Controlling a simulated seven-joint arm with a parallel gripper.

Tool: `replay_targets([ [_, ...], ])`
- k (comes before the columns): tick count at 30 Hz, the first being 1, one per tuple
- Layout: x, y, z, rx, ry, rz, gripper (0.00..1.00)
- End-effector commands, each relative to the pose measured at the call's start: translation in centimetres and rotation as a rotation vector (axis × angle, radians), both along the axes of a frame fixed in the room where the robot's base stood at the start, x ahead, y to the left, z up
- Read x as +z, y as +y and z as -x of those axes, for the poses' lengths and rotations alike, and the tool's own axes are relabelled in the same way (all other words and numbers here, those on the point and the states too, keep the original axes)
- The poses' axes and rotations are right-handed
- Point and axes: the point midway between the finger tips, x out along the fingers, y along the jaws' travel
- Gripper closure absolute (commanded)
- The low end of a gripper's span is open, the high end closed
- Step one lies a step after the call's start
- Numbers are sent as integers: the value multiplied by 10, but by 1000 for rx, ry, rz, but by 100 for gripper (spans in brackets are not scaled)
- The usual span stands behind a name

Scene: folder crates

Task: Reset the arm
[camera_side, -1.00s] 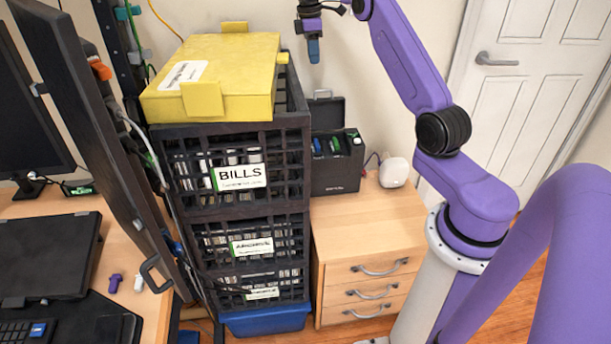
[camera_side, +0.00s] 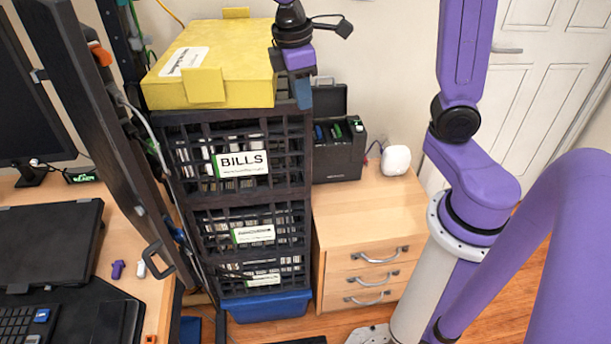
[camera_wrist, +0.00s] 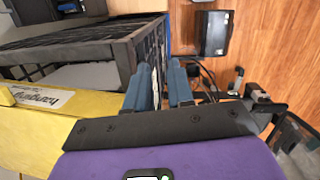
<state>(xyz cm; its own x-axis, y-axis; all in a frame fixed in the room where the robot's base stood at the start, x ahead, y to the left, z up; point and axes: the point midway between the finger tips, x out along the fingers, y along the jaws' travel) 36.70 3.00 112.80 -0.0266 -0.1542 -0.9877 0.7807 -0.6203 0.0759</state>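My gripper (camera_side: 304,95) is at the upper middle of the side view, by the right end of the yellow box and the top right corner of the crate stack. In the wrist view its two blue fingers (camera_wrist: 159,88) stand apart with nothing held between them. The top black crate (camera_side: 240,190), labelled BILLS, also shows in the wrist view (camera_wrist: 125,50) beside the fingers. I cannot tell whether the fingers touch its rim. The yellow box (camera_side: 225,75) lies on the top crate, and its edge shows at left in the wrist view (camera_wrist: 60,125).
More black crates are stacked below, over a blue bin (camera_side: 265,307). A dark open case (camera_side: 338,155) and a white rounded device (camera_side: 396,160) stand on the wooden drawer unit (camera_side: 365,230). A dark upright panel (camera_side: 95,130) stands left of the crates.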

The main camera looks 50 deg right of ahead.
Motion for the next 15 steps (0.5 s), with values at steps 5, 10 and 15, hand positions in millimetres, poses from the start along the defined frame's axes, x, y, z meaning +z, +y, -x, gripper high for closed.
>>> replay_targets([
  [5,-13,24,61,74,-23,-53,78],
  [10,-28,33,119,131,-33,-105,78],
  [15,-44,30,168,175,-32,-150,78],
])
